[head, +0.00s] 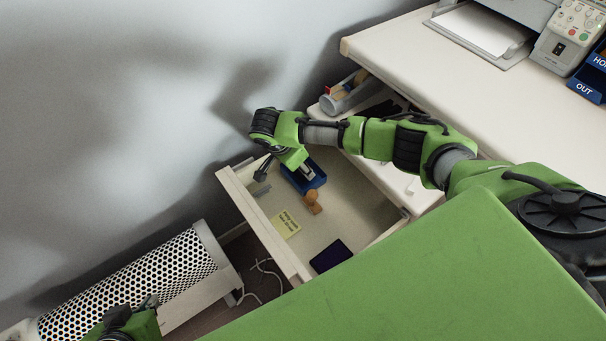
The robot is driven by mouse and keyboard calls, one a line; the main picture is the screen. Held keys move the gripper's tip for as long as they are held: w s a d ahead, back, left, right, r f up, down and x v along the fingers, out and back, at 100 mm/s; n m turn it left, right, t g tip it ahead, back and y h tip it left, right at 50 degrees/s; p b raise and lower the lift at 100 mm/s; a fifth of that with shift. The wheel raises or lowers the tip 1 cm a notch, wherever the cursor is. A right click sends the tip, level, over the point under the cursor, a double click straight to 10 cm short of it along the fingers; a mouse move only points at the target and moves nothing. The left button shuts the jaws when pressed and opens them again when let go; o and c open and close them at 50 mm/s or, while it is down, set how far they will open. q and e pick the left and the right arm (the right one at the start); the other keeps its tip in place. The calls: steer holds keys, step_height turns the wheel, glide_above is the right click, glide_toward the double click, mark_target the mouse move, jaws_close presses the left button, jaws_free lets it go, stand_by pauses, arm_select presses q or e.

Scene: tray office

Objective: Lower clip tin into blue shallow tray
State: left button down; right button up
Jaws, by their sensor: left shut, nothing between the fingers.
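The blue shallow tray (318,180) sits in the far left part of the open drawer. My left gripper (262,172) hangs over the drawer just left of the tray. It looks small and dark, and it is shut and empty. The wrist above it hides the back of the tray. A small grey shape (307,172) shows inside the tray, right below my wrist. It could be the clip tin, but it is too small and too much covered to be sure. I do not make out my right gripper.
The drawer (250,222) also holds a wooden stamp (312,200), a yellow note (287,224) and a dark flat pad (331,256). An organizer (348,94) stands by the desk (440,75).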

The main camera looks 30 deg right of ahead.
arm_select(q)
steer(key=shift+w+d+r+t, duration=0.2)
steer(key=shift+w+r+t, duration=0.15)
steer(key=shift+w, duration=0.25)
steer(key=shift+w+d+r+t, duration=0.15)
steer(key=shift+w+r+t, duration=0.15)
steer(key=shift+w, duration=0.3)
arm_select(e)
steer(key=shift+f, duration=0.6)
steer(key=o, duration=1.2)
steer(key=v, duration=1.2)
